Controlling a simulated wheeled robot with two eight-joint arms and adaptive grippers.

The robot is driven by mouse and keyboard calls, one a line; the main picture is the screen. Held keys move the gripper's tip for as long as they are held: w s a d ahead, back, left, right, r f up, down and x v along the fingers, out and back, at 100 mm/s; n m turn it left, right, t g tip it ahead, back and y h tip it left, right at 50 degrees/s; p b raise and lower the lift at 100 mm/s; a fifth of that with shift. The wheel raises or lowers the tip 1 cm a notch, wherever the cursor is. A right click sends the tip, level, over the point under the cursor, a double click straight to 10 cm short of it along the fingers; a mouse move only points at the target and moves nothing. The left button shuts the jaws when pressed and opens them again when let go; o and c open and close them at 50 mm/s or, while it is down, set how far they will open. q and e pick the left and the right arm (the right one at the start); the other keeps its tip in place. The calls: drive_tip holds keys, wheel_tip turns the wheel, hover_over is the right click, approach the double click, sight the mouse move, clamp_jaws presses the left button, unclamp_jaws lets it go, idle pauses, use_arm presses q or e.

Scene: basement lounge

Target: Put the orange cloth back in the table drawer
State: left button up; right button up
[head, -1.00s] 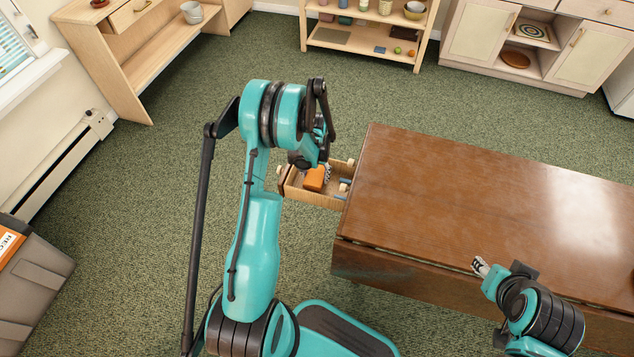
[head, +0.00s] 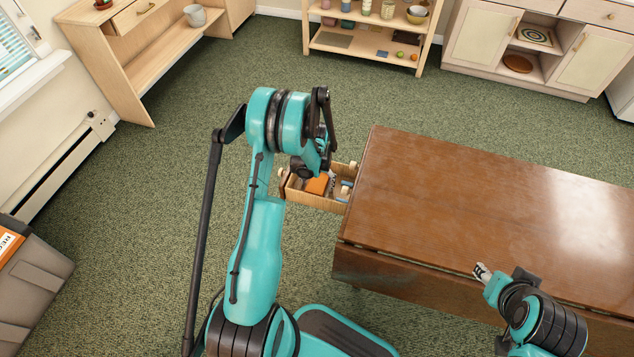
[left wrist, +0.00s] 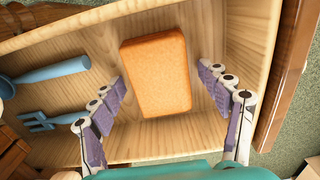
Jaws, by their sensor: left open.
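The orange cloth (left wrist: 156,74) is a folded block lying flat on the floor of the open table drawer (left wrist: 60,148). In the head view the orange cloth (head: 318,184) shows in the drawer (head: 318,200), which sticks out from the left end of the brown table (head: 480,190). My left gripper (left wrist: 165,105) is open in the left wrist view, its purple-padded fingers on either side of the cloth's near part, apart from it. In the head view my left gripper (head: 328,175) hangs over the drawer, partly hidden by its arm. My right gripper (head: 482,271) is over the table's front edge; its jaw state is unclear.
A blue spoon (left wrist: 55,70) and a blue fork (left wrist: 50,121) lie in the drawer left of the cloth. Shelves (head: 365,45) and cabinets (head: 500,40) stand along the back. The tabletop is bare, and green carpet around the table is clear.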

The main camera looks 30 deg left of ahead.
use_arm(q)
wheel_tip(320, 180, up, 11)
drive_tip(key=p, duration=0.4)
wheel_tip(320, 180, up, 9)
drive_tip(key=t, duration=0.1)
hover_over(317, 183)
drive_tip(key=s+d, duration=0.1)
drive_tip(key=d, duration=0.2)
drive_tip(key=s+d+r+m+t, duration=0.1)
drive_tip(key=s+d+r, duration=0.1)
drive_tip(key=d+r, duration=0.15)
drive_tip(key=s+d+r+t, duration=0.1)
drive_tip(key=s+d+r, duration=0.15)
drive_tip(key=r, duration=0.25)
drive_tip(key=s+d+r+t, duration=0.2)
drive_tip(key=s+d+r, duration=0.1)
drive_tip(key=s, duration=0.3)
drive_tip(key=s+d+r+m+t, duration=0.1)
drive_tip(key=s+d+r+t, duration=0.1)
drive_tip(key=s+d, duration=0.3)
drive_tip(key=shift+s+r+m+p, duration=0.3)
drive_tip(key=shift+s+r, duration=0.2)
drive_tip(key=shift+s, duration=0.55)
drive_tip(key=shift+a, duration=0.1)
